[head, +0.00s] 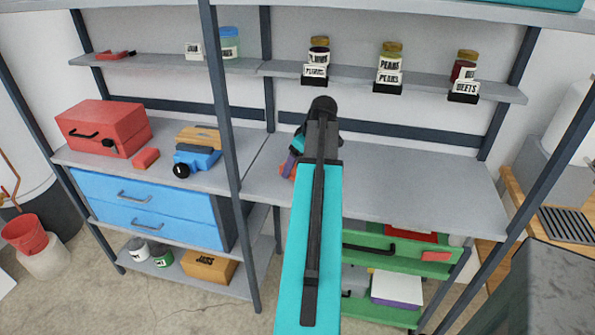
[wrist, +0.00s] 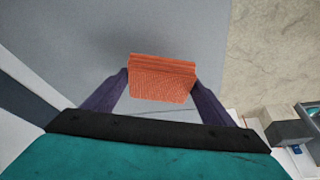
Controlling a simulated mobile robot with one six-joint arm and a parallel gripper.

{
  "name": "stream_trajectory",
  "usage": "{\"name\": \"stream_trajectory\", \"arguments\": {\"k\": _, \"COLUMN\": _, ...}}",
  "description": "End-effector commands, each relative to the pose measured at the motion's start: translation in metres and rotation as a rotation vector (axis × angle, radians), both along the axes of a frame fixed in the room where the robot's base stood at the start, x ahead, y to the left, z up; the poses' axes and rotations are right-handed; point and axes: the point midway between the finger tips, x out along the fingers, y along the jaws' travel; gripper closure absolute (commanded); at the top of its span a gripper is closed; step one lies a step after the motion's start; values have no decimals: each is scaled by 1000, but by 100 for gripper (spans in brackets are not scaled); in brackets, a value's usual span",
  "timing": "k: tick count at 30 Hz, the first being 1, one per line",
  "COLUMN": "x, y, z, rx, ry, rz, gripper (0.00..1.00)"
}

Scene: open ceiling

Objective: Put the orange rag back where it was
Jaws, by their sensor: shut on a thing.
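The orange rag (wrist: 162,80), a small folded ribbed block, sits between the two purple fingers of my gripper (wrist: 162,82) in the wrist view. My gripper is shut on it. In the head view only a bit of the rag (head: 288,168) shows left of my arm, by the gripper (head: 296,150), over the left part of the grey worktop (head: 410,185). My arm hides most of it. I cannot tell whether the rag touches the worktop.
Labelled jars (head: 389,65) stand on the upper shelf. A red toolbox (head: 103,127), a red block (head: 146,158) and a blue tool (head: 196,158) are on the left shelf. The worktop right of my arm is clear.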

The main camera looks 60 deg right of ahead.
Motion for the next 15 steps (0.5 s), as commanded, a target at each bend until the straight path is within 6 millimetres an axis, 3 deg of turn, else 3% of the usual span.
{"name": "stream_trajectory", "arguments": {"k": 15, "x": 0, "y": 1, "z": -32, "rx": 1, "ry": 0, "rz": 1, "gripper": 44}}
